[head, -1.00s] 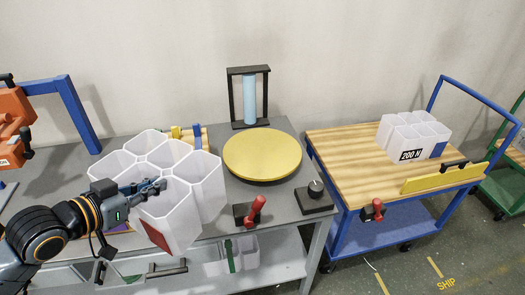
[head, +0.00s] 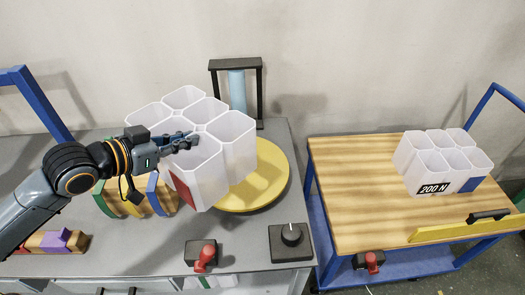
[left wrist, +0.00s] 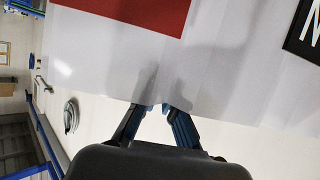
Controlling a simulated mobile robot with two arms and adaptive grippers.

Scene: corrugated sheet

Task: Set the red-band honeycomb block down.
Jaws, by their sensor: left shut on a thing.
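The red-band honeycomb block (head: 208,172) is a white cluster of several open hexagonal cells with a red patch on its near side. My left gripper (head: 190,142) is shut on the wall of its near cell. The block overlaps the left part of the round yellow plate (head: 268,178) in the head view; I cannot tell whether it touches the plate. In the left wrist view the block's white wall (left wrist: 220,60) with the red band fills the top, and the fingers (left wrist: 165,108) meet its edge. My right gripper is not in view.
A second honeycomb block (head: 441,162) marked 200 N with a blue patch stands on the wooden cart (head: 345,185). A black frame with a blue cylinder (head: 237,85) stands behind the plate. A red-handled clamp (head: 204,255) and a black knob box (head: 290,241) sit in front.

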